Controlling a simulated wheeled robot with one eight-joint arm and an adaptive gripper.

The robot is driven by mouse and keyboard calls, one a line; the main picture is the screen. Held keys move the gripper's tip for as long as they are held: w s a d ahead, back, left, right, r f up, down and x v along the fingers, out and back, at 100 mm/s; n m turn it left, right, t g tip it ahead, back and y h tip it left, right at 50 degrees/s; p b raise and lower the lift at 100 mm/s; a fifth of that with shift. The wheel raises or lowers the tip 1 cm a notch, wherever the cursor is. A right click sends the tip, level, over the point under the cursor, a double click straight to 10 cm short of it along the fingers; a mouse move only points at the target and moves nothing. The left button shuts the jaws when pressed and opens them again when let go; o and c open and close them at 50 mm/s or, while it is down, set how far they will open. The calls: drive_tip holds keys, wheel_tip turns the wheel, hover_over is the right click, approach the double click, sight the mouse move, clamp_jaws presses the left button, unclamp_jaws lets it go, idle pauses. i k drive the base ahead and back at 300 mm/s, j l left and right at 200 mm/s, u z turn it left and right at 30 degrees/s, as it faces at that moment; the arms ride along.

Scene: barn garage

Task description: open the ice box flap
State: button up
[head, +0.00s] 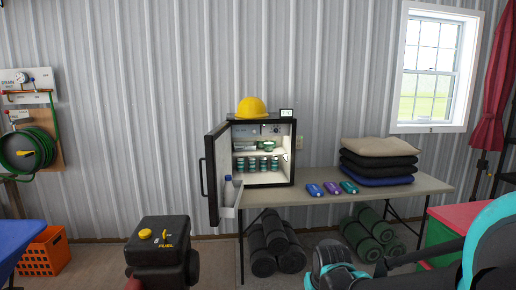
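A small black fridge (293,160) stands on the table with its door (212,175) swung open to the left. At the top left inside is a pale panel (245,131), which looks like the ice box flap; it appears shut, but it is small in the picture. A small control unit (271,129) is to its right. My teal and black arm reaches in from the lower right, well below and to the right of the fridge. My gripper cannot be made out; the arm's end runs past the bottom edge.
The table (420,188) holds three small coloured packs (332,188) and stacked cushions (378,162). A yellow hard hat (251,107) sits on the fridge. A black fuel can (160,250) stands in front, left; dark rolls (275,240) lie below the table.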

sight(238, 131)
drive_tip(key=i+l, duration=0.15)
drive_tip(key=i, duration=0.2)
drive_tip(key=i+l, duration=0.15)
drive_tip(key=i, duration=0.2)
drive_tip(key=i+l+u, duration=0.1)
drive_tip(key=i, duration=0.3)
